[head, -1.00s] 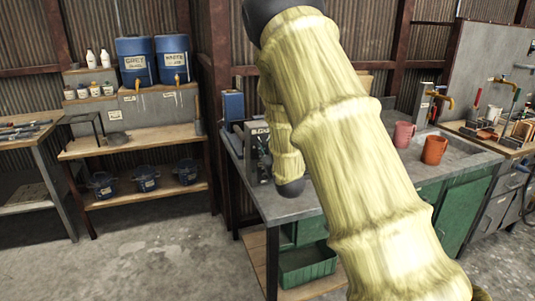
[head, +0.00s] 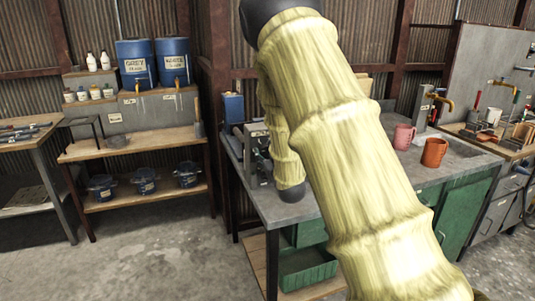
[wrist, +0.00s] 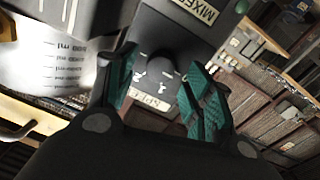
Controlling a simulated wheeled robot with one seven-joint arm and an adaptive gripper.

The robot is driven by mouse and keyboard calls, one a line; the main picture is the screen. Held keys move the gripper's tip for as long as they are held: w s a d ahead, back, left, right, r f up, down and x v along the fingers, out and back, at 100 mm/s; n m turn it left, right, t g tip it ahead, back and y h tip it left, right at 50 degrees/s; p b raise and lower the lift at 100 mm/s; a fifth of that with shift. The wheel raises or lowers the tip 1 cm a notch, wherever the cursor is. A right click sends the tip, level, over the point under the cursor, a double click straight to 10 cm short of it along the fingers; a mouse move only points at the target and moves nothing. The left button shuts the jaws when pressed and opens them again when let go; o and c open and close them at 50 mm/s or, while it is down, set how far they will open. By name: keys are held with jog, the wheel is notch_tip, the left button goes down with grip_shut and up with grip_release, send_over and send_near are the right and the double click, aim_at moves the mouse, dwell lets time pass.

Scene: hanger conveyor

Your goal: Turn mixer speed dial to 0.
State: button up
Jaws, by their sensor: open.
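The mixer (wrist: 185,28) is a dark grey unit with a white MIXER label, filling the top middle of the wrist view. Its black round speed dial (wrist: 163,62) stands out from the panel above a label that seems to read SPEED. White marks show around the dial; its exact setting is too small to read. My gripper (wrist: 160,90) is open, with one teal finger pad on each side of the dial in the picture. I cannot tell whether either pad touches it. In the head view the mixer (head: 256,137) is partly seen on the grey bench, and my arm covers the gripper.
The grey bench (head: 300,211) also holds a pink mug (head: 403,137) and an orange mug (head: 434,152). A blue container (head: 232,107) is behind the mixer.

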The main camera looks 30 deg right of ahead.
jog(key=v, duration=1.1)
dwell(0.3)
